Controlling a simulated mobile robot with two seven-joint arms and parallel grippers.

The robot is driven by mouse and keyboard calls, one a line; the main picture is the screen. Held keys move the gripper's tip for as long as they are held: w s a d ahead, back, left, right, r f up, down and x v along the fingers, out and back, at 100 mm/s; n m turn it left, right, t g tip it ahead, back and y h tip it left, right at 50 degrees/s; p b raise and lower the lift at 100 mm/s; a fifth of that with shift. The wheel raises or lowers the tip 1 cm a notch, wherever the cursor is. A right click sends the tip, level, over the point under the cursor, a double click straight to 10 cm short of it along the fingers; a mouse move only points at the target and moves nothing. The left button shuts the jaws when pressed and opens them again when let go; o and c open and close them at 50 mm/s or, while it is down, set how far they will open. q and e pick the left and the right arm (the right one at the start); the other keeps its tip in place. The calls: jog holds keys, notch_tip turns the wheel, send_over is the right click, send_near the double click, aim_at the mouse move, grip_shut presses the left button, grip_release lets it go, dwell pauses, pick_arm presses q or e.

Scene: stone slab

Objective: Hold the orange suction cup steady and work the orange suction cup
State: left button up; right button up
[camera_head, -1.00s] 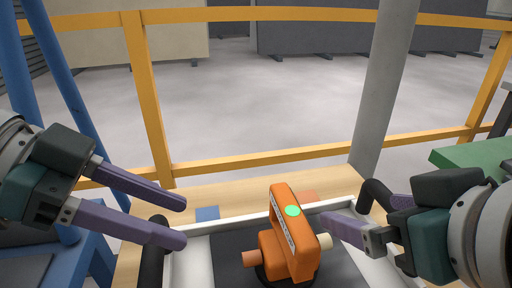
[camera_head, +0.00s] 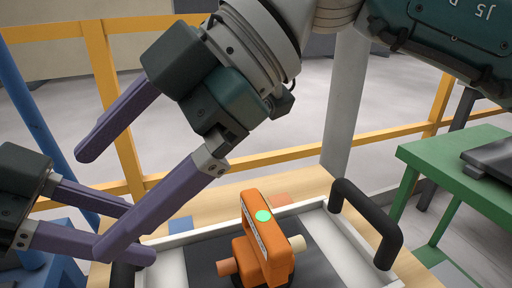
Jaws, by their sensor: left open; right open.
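The orange suction cup (camera_head: 252,232) stands upright on a dark panel (camera_head: 205,262) at the bottom centre. It has a green dot on its top, a pale knob on its right and an orange knob on its left; its base is cut off below. My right gripper (camera_head: 95,205) is raised close to the camera, its arm coming in from the upper right. It is open and empty, pointing down-left, away from the cup. My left gripper (camera_head: 142,235) is at the lower left, open and empty, pointing right and left of the cup. The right gripper's finger partly covers its fingers.
A white frame (camera_head: 340,258) with black handles (camera_head: 372,225) surrounds the panel on a wooden table (camera_head: 305,188). A green table (camera_head: 445,155) is at the right. Yellow railings (camera_head: 430,122) and a grey post (camera_head: 345,100) stand behind.

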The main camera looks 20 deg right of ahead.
aim_at(280, 244)
jog(key=d+f+m+h, duration=0.1)
jog(key=d+f+h, duration=0.1)
jog(key=d, duration=0.3)
jog(key=w+d+f+m+h, duration=0.1)
jog(key=d+f+m+h, duration=0.1)
jog(key=d+h, duration=0.3)
jog(key=w+d+f+m+h, duration=0.1)
jog(key=d+f+h, duration=0.2)
jog(key=d, duration=0.2)
jog(key=shift+d+f+m+g, duration=0.1)
jog(key=shift+d+m+g, duration=0.2)
jog(key=shift+d, duration=0.05)
notch_tip(280, 244, down, 10)
jog(key=shift+r, duration=0.25)
jog(key=shift+c, duration=0.2)
grip_shut()
dwell(1.1)
